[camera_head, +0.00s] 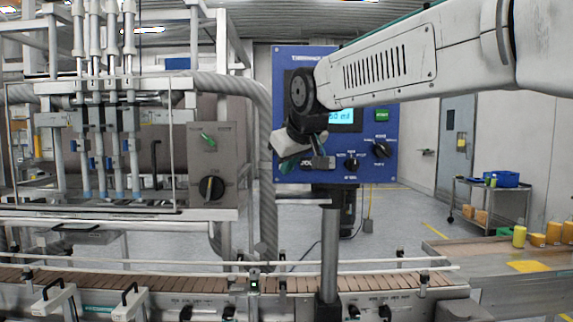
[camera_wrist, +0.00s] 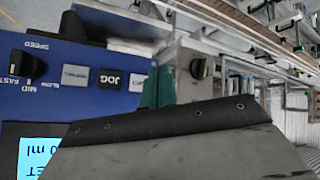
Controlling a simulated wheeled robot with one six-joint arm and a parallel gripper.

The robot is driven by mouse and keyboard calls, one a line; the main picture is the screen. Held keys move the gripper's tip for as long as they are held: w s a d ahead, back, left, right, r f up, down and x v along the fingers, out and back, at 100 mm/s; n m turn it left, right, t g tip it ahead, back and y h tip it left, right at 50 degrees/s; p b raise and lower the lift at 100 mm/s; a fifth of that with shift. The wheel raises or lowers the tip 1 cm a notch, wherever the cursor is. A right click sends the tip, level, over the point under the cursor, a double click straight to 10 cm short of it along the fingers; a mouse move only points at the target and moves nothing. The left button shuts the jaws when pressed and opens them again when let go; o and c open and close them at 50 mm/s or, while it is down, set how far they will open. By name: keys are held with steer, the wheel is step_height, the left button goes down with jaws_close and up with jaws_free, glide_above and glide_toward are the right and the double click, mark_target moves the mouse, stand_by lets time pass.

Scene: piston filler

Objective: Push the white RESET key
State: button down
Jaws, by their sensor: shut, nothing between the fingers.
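The blue control panel (camera_head: 290,60) stands behind my arm in the head view. It also fills the left of the wrist view (camera_wrist: 50,105), upside down. There a pale key (camera_wrist: 137,80) sits beside the black JOG key (camera_wrist: 110,79); its label is unreadable, but it looks like the white RESET key. My gripper (camera_head: 290,148) is shut and empty in front of the panel's lower left. It hides that part of the panel in the head view. In the wrist view my gripper covers the lower middle, with a teal part close beside the pale key. Contact cannot be told.
A grey key (camera_wrist: 75,77) and the SPEED knob (camera_wrist: 28,66) lie beyond JOG. The green START key (camera_head: 381,115) is at the panel's right. A grey box with a black knob (camera_head: 211,188) stands left, beside a thick hose (camera_head: 267,150). A conveyor (camera_head: 180,281) runs below.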

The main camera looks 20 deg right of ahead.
steer(key=shift+w+d, duration=0.35)
steer(key=shift+w, duration=0.7)
steer(key=shift+w+d, duration=0.35)
steer(key=shift+w, duration=0.65)
steer(key=shift+w+d, duration=0.35)
steer(key=shift+w, duration=0.7)
steer(key=shift+w+d, duration=0.15)
steer(key=shift+w, duration=0.25)
steer(key=shift+w+d, duration=0.1)
steer(key=shift+w, duration=0.25)
steer(key=shift+s, duration=0.1)
stand_by(0.4)
steer(key=shift+s+a, duration=0.25)
steer(key=shift+s, duration=0.4)
steer(key=s, duration=0.1)
steer(key=s+a, duration=0.1)
steer(key=s, duration=0.2)
steer(key=shift+s+a, duration=0.3)
steer(key=shift+s, duration=0.1)
